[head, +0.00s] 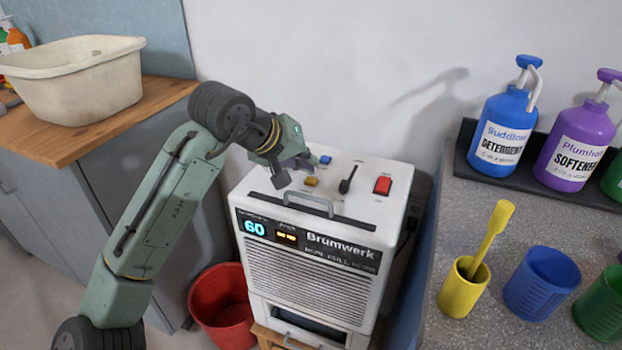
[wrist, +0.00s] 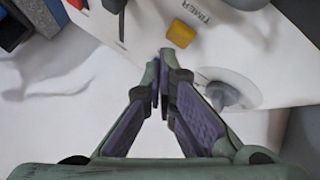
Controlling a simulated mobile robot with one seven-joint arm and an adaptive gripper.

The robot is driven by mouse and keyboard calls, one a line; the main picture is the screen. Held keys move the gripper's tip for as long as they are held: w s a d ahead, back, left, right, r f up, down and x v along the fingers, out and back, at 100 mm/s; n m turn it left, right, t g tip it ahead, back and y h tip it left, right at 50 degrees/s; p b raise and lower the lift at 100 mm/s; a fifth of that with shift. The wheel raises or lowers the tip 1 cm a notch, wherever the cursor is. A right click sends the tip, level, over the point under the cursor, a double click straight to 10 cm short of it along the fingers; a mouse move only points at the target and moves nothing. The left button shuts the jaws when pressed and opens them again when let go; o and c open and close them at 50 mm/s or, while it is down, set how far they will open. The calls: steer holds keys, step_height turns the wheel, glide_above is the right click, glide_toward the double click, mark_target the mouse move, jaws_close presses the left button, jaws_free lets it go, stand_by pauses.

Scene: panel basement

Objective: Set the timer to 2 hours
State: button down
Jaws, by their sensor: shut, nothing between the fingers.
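The white Brumwerk machine (head: 315,250) stands upright, its display (head: 254,228) showing a blue 60 beside two amber marks. On its top are a yellow button (head: 311,181), a blue button (head: 325,159), a black lever (head: 349,180) and a red switch (head: 383,185). In the wrist view the yellow button (wrist: 180,33) has a label beside it that appears to read TIMER. A grey knob (wrist: 224,96) sits on a round plate there. My gripper (head: 287,172) is shut and empty over the left part of the top; its fingertips (wrist: 165,78) appear between knob and yellow button, contact unclear.
A handle (head: 308,204) runs along the machine's front top edge. A red bucket (head: 222,305) stands on the floor at left. A white basin (head: 75,80) sits on a wooden counter. At right, a speckled counter (head: 450,225) holds bottles and cups.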

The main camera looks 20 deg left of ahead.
mark_target(307, 178)
steer(key=shift+f, duration=0.2)
steer(key=shift+f, duration=0.25)
steer(key=shift+f+b, duration=0.4)
steer(key=shift+f, duration=0.05)
stand_by(0.8)
steer(key=shift+r, duration=0.1)
steer(key=shift+r+p, duration=0.8)
steer(key=shift+p, duration=0.1)
step_height(307, 178, up, 5)
steer(key=p, duration=0.4)
stand_by(0.6)
